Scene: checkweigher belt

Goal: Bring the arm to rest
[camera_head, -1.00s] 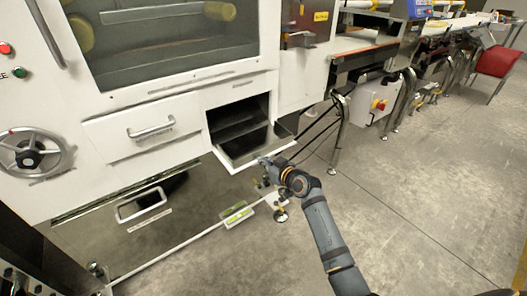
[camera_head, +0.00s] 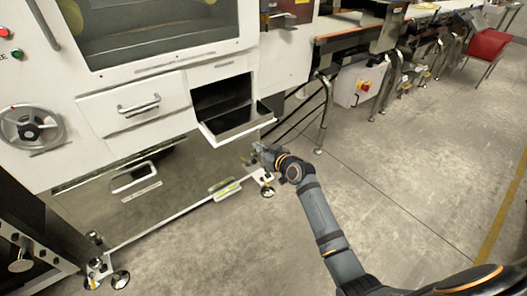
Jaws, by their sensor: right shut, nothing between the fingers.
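My right arm comes in from the bottom right. Its gripper (camera_head: 258,150) is shut and empty, just in front of and below the open tray-like flap (camera_head: 238,125) of the white machine. A small gap seems to separate the gripper from the flap, but the angle makes contact hard to judge. The fingers are small and dark in the picture. My left gripper is not in view.
The white machine (camera_head: 120,165) fills the left, with a closed drawer (camera_head: 138,106), a handwheel (camera_head: 31,126) and wheels at the floor. The concrete floor (camera_head: 420,170) at right is clear.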

